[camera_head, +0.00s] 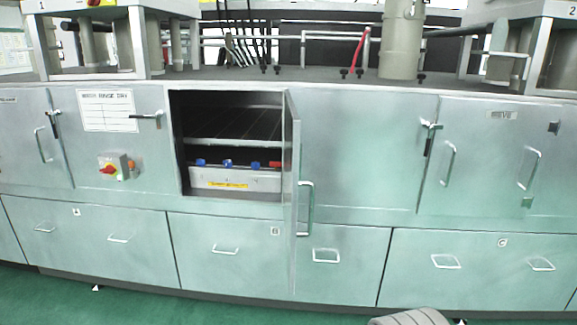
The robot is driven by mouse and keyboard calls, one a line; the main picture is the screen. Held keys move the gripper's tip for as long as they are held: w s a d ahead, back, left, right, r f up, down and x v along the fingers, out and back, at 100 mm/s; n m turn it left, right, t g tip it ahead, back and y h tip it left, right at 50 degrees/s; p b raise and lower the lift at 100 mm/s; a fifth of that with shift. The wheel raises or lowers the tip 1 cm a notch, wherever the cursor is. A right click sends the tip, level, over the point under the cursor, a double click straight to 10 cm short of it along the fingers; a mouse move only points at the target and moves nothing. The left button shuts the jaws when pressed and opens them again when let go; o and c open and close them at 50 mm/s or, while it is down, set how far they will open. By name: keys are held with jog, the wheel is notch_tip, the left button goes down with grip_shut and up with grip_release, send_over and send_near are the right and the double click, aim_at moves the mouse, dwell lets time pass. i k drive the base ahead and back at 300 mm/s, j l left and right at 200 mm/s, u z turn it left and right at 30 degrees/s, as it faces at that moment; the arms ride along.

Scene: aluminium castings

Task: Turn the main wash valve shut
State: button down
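A cabinet with its door (291,190) swung open stands near the middle of the long metal bench. Inside it, several blue knobs or valve handles (228,163) sit in a row on top of a light grey box (235,179) with a yellow label. I cannot tell which one is the main wash valve. My gripper is not clearly in view; only a grey rounded part shows at the bottom edge.
The open door sticks out toward me on the right of the opening. Drawers (232,262) run below. Green floor (150,308) in front looks clear.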

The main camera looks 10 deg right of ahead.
aim_at(275, 164)
jog(key=i+j, duration=0.25)
jog(key=i, duration=0.25)
jog(key=i+j, duration=0.25)
jog(key=i, duration=0.2)
jog(key=i+j, duration=0.25)
jog(key=i, duration=0.25)
jog(key=i+j, duration=0.25)
jog(key=i, duration=0.25)
